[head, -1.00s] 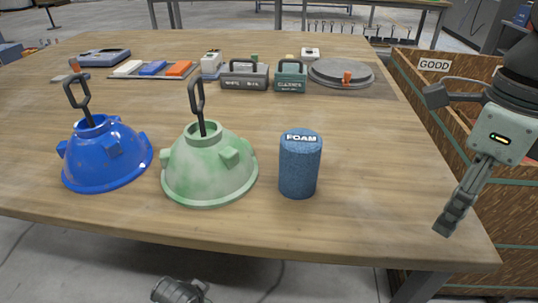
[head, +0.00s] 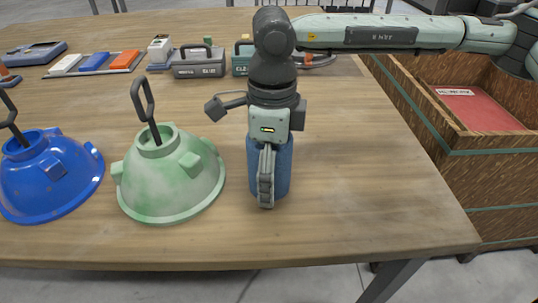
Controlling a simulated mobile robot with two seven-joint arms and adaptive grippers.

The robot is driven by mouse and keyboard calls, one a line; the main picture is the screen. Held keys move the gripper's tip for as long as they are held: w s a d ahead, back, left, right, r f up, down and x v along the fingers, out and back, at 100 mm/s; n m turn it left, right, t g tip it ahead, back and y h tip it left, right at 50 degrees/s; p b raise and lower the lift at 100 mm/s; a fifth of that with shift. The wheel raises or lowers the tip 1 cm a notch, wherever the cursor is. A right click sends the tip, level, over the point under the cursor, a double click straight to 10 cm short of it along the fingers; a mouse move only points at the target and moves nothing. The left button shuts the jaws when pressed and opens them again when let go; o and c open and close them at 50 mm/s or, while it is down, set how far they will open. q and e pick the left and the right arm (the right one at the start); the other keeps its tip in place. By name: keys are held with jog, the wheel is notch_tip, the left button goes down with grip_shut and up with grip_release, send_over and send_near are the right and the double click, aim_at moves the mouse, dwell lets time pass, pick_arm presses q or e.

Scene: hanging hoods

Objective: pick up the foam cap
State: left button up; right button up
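The foam cap (head: 284,172) is a blue speckled upright cylinder on the wooden table, right of the green hood. My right gripper (head: 266,190) points down at it, with one finger in front of the cap's near side. The gripper body covers the cap's top and its label. Any other finger is hidden, so I cannot tell whether the gripper is closed on the cap or only around or in front of it. The cap appears to stand on the table. My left gripper is not in view.
A green hood (head: 176,183) and a blue hood (head: 50,180), each with a dark hook handle, stand to the left. Toolboxes (head: 197,66) and coloured blocks (head: 98,63) are at the back. A wooden crate (head: 495,150) stands beyond the right edge. The table's right front is clear.

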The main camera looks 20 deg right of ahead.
jog(key=shift+c, duration=0.6)
jog(key=c, duration=0.5)
jog(key=shift+o, duration=0.2)
jog(key=shift+r, duration=0.1)
